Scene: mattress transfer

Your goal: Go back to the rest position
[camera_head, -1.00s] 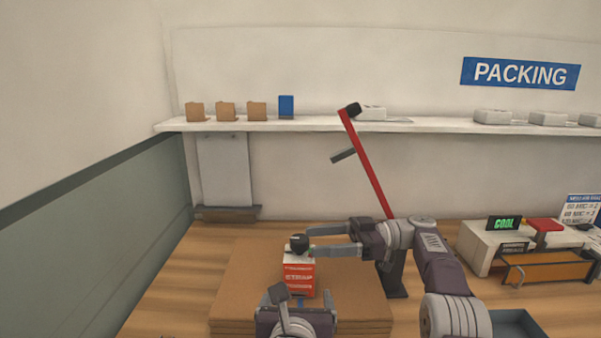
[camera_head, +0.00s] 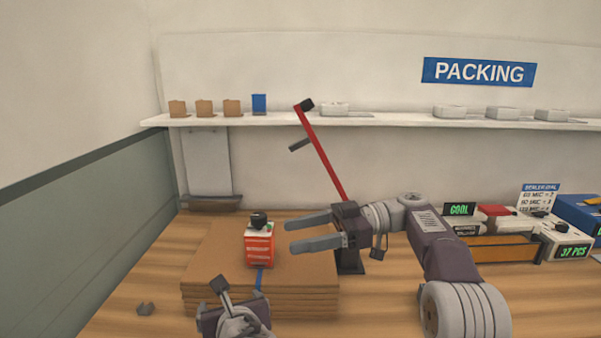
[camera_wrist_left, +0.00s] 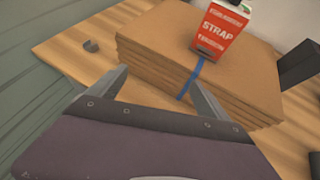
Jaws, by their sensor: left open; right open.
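A red and white strap box (camera_head: 260,249) with a black knob on top stands upright on a stack of brown cardboard sheets (camera_head: 205,262). A blue strap (camera_head: 260,280) runs from the box over the front edge of the stack. My right gripper (camera_head: 292,234) is open and empty, to the right of the box and apart from it. My left gripper, its wrist low in the head view, shows open and empty in the left wrist view (camera_wrist_left: 158,85), in front of the stack. The strap box also shows there (camera_wrist_left: 222,30), with its "STRAP" label facing me.
A red lever arm (camera_head: 322,155) on a dark post rises behind my right gripper. A small grey piece (camera_head: 146,309) lies on the wooden table at left. Dispensers with green displays (camera_head: 461,209) stand at right. A white shelf (camera_head: 385,122) runs along the wall.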

